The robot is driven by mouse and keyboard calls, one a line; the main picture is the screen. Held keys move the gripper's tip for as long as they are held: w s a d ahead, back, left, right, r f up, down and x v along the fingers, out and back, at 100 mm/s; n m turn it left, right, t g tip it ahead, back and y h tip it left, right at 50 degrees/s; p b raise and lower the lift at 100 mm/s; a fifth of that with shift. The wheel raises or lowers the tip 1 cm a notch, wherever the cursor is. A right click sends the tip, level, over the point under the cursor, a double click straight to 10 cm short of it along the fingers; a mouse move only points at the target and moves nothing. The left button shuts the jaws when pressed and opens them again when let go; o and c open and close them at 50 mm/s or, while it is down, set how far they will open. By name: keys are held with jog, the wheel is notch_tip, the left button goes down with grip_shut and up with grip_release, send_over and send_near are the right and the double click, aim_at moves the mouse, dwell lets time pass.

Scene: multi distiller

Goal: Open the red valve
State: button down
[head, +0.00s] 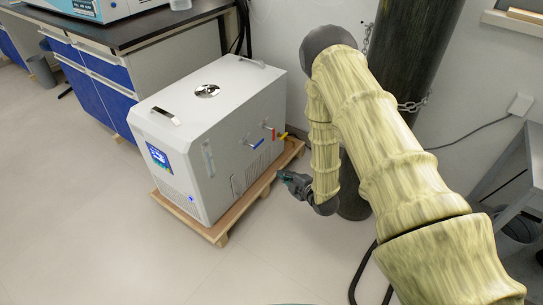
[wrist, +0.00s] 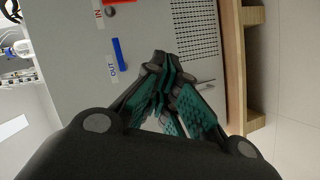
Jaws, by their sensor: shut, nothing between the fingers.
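The red valve (head: 267,127) is a small handle on the right side of the white machine (head: 205,112), above the blue valve (head: 258,143). In the wrist view only a red sliver (wrist: 115,2) shows at the top edge, by the "IN" label. The blue valve handle (wrist: 121,54) is lower, by the "OUT" label. My gripper (head: 284,177) is to the right of the machine and lower than the valves. In the wrist view my gripper (wrist: 163,62) has its teal-padded fingers together and empty, in front of the machine's side panel. I cannot tell its distance from the panel.
The machine stands on a wooden pallet (head: 222,239). A yellow part (head: 283,135) juts out near the valves. A dark chained cylinder (head: 414,45) stands behind my arm. A bench with blue drawers (head: 105,73) is at the left. The floor in front is clear.

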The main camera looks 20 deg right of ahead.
jog(key=w+n+t+y+b, duration=0.2)
jog(key=w+n+b, duration=0.3)
jog(key=w+b, duration=0.7)
jog(key=w+y, duration=0.1)
jog(key=w, duration=0.5)
jog(key=shift+w+n, duration=0.15)
jog(key=shift+n, duration=0.25)
jog(key=shift+d+f, duration=0.1)
